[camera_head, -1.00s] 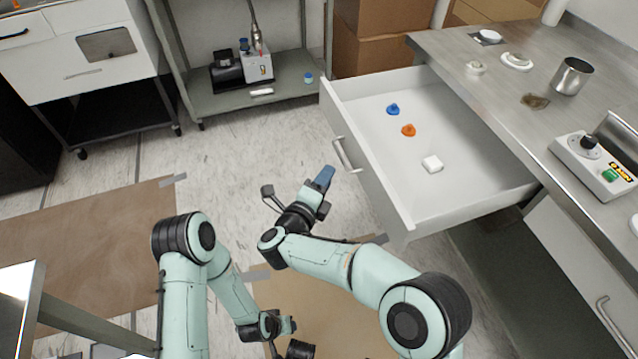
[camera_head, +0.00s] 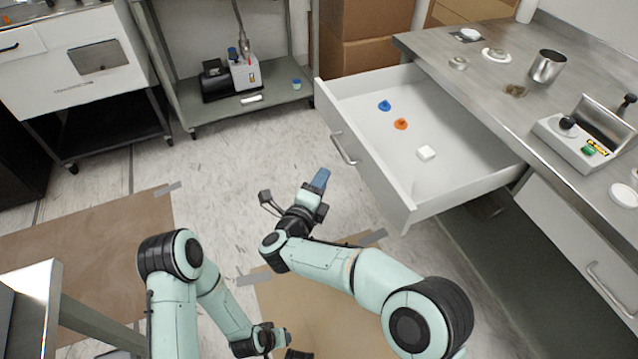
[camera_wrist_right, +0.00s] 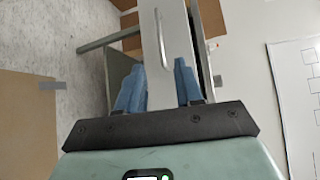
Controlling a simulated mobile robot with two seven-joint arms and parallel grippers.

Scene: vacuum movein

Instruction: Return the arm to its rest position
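My right arm reaches in from the lower right of the head view. Its gripper (camera_head: 321,180) is in front of the drawer, apart from the drawer handle (camera_head: 343,149). In the right wrist view the two blue fingers of this gripper (camera_wrist_right: 160,85) stand apart with nothing held between them. A white drawer front with its handle (camera_wrist_right: 162,38) shows beyond them. My left arm comes in from the lower left, bent downward. Its gripper (camera_head: 275,338) is low near the bottom edge, too small and turned away to see its fingers.
The open drawer (camera_head: 362,172) holds a blue piece (camera_head: 384,105), an orange piece (camera_head: 401,124) and a white block (camera_head: 426,152). A steel counter (camera_head: 480,85) stands at right. A shelf with a pump (camera_head: 243,73) stands at the back. Floor left of the drawer is clear.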

